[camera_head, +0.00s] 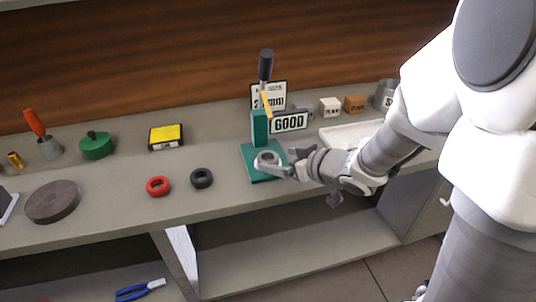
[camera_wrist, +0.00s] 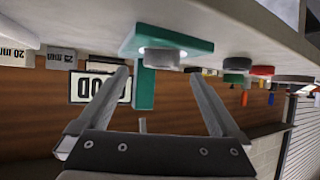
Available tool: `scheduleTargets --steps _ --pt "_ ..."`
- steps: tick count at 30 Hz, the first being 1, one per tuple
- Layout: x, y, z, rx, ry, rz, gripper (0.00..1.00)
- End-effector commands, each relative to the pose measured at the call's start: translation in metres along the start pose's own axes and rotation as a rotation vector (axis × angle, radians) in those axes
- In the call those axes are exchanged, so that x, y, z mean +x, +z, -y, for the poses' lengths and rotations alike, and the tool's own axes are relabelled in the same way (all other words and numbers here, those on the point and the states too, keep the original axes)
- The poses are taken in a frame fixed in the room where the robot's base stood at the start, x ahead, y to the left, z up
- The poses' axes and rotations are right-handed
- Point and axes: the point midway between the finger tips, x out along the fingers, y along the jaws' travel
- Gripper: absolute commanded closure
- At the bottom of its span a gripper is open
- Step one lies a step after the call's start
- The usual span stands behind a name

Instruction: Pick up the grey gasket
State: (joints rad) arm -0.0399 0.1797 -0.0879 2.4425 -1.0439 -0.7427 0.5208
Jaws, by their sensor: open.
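A light grey ring, which looks like the grey gasket (camera_head: 267,158), sits on the base of a green press (camera_head: 259,128) with a black-handled lever. In the wrist view the picture is upside down, and the grey gasket (camera_wrist: 160,57) shows as a round grey piece against the green base (camera_wrist: 188,45). My gripper (camera_head: 284,161) is open and empty just right of the gasket. In the wrist view its two fingers (camera_wrist: 160,77) are spread wide, pointing towards the press, with the gasket in line between them. I cannot tell the exact distance left.
A black ring (camera_head: 202,178) and a red ring (camera_head: 158,187) lie left of the press. A GOOD sign (camera_head: 290,121) stands behind the gripper, beside a white tray (camera_head: 345,134). A brown disc (camera_head: 52,202) lies far left. The counter front is mostly clear.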

Motion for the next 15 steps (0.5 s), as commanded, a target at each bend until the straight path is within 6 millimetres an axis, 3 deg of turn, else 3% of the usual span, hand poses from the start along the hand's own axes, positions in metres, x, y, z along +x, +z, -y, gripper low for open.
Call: scheduleTargets --steps 6,15 --pt "0.035 0.002 0.003 -0.001 -0.003 0.001 0.00" --pt "0.044 -0.001 0.002 0.000 -0.001 0.000 0.00"
